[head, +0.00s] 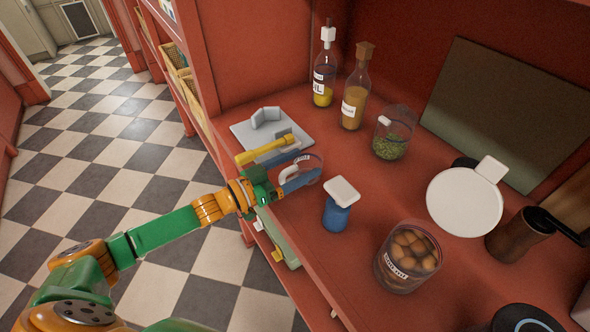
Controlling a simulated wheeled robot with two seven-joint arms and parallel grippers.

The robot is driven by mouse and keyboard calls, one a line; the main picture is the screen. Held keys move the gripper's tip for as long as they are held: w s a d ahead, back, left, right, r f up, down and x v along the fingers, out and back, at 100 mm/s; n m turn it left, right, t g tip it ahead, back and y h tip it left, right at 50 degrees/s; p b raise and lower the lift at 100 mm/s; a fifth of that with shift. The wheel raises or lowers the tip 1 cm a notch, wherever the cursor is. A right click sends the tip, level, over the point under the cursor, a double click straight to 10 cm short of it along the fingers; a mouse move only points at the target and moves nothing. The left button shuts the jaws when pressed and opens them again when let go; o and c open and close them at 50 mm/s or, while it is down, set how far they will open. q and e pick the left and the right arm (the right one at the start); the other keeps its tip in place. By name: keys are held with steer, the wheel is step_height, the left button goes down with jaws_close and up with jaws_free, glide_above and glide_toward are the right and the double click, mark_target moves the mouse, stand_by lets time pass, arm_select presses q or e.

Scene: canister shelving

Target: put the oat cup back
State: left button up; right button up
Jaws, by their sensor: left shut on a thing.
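Just behind the cup is a grey plate (244,131) with raised angled walls. A yellow bar (262,150) lies across the plate's near side. My right gripper is not in view.
A blue jar with a white lid (336,218) stands close right of the cup. Behind are an oil bottle (324,82), a brown bottle (353,100) and a green-filled jar (390,147). A nut-filled jar (408,258), white disc (465,203) and brown cylinder (515,238) are to the right.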

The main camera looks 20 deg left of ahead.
arm_select(q)
steer(key=shift+w+a+f, duration=0.15)
steer(key=shift+w+f, duration=0.05)
steer(key=shift+f, duration=0.8)
steer(key=shift+s+f, duration=0.1)
steer(key=o, duration=1.5)
